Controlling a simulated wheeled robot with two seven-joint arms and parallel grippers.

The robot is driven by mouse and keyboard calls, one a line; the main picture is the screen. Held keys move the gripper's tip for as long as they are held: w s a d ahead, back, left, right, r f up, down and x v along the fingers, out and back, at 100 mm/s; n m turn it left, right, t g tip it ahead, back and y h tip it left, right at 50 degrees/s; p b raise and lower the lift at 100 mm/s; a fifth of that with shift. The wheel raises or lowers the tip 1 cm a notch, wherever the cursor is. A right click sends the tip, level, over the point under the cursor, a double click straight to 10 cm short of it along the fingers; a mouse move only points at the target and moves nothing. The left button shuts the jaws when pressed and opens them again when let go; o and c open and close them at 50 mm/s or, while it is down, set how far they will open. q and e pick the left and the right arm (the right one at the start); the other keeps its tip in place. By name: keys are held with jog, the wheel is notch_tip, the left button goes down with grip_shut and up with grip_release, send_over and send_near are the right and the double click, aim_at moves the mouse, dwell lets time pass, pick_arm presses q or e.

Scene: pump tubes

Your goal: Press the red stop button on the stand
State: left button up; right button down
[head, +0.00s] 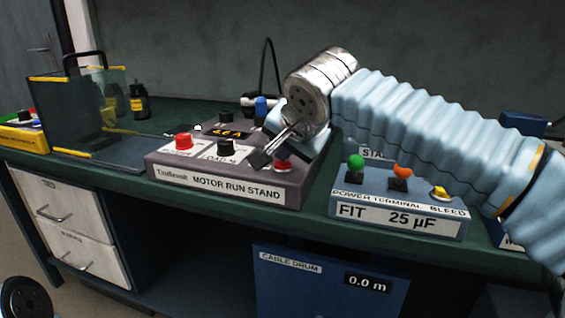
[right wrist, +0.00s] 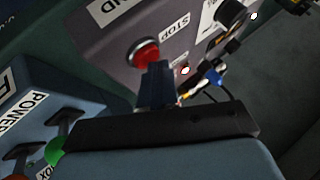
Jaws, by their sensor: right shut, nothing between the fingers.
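The motor run stand (head: 165,167) is a grey sloped box on the green bench. Its red stop button (head: 283,164) sits at the right end of the panel, partly hidden by my gripper. In the right wrist view the red button (right wrist: 144,52) is round, beside a STOP label. My right gripper (head: 262,157) reaches in from the right, shut and empty, with its fingertips pointing down and left over the panel near the button. In the right wrist view the fingers (right wrist: 156,75) end just below the button; I cannot tell whether they touch it. My left gripper is not in view.
Another red button (head: 183,141) and a black knob (head: 227,148) are on the stand. A blue power terminal box (head: 400,215) with green, orange and yellow controls stands right of it. A clear-sided crate (head: 85,155) and a dark bottle (head: 138,103) are at left.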

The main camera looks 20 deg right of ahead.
aim_at(285, 165)
jog(key=shift+f, duration=0.3)
dwell(0.4)
jog(key=shift+r+p, duration=0.75)
jog(key=shift+r, duration=0.35)
notch_tip(285, 165, up, 5)
jog(key=p, duration=0.4)
